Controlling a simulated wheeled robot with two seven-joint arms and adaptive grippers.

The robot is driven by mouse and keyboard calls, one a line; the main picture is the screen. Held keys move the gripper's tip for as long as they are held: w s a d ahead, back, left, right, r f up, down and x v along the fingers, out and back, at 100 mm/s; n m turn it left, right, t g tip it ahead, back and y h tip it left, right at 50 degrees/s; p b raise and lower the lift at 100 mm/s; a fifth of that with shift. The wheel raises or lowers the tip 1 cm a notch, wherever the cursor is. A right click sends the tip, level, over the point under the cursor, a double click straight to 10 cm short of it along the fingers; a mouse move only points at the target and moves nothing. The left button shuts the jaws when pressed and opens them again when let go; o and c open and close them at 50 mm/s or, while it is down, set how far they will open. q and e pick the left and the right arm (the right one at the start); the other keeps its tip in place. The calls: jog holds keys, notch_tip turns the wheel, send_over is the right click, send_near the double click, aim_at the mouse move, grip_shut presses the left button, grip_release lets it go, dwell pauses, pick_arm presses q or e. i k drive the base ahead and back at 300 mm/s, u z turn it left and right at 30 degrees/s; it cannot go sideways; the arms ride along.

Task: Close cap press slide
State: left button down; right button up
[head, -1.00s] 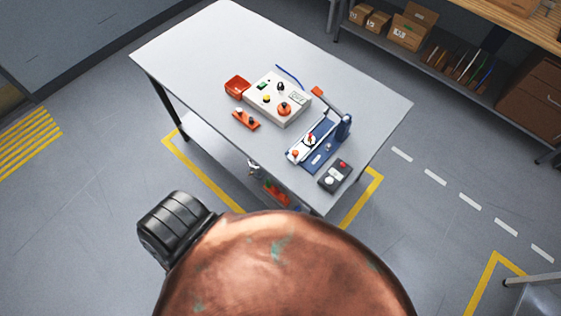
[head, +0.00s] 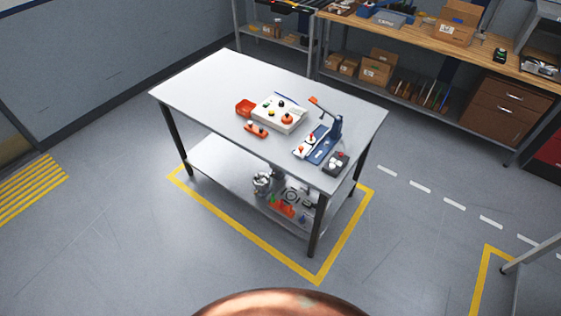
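In the head view, a blue press fixture (head: 327,149) stands near the right front corner of the grey worktable (head: 208,85). It has an upright post and a lever with an orange handle (head: 318,101) that points up and to the left. A light slide plate (head: 301,150) with a small red and white part on it lies at the left of the press base. I cannot tell the slide's exact position at this size. Neither of my grippers is in view.
The lower shelf holds several small items. Yellow floor tape (head: 250,236) surrounds the table. A wooden bench (head: 400,42) stands behind.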

aim_at(303, 149)
jog(key=z, duration=0.55)
jog(key=i, duration=0.9)
jog(key=u, duration=0.05)
